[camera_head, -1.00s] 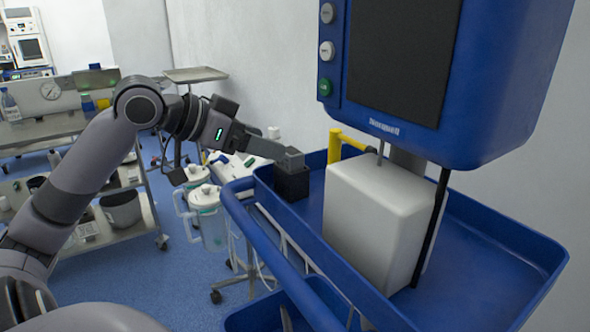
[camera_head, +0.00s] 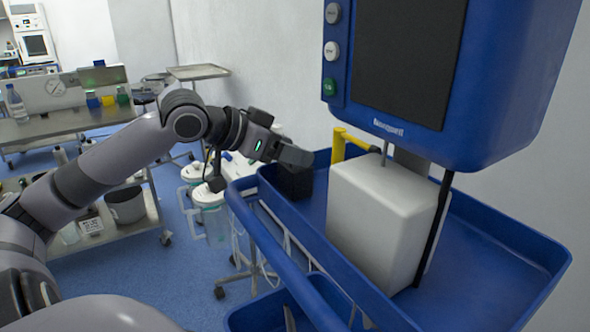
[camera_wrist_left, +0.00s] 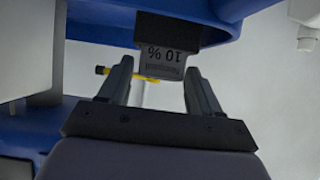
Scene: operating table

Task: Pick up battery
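A dark block (camera_head: 293,185), apparently the battery, stands in the back left corner of the blue tray. In the left wrist view, a dark grey block (camera_wrist_left: 166,58) shows the upside-down marking "10 %" near the fingertips. My left gripper (camera_head: 303,156) reaches over the tray corner at the dark block's top. In the left wrist view, the fingers of my left gripper (camera_wrist_left: 158,70) are apart, with the marked block's end in the gap between them. I cannot tell whether they touch it. My right gripper is not in view.
The blue tray (camera_head: 480,262) also holds a white box (camera_head: 375,215) below a blue monitor (camera_head: 415,60). A yellow post (camera_head: 338,145) stands at the tray's back edge. White-lidded canisters (camera_head: 210,210) and a steel cart (camera_head: 150,205) stand to the left.

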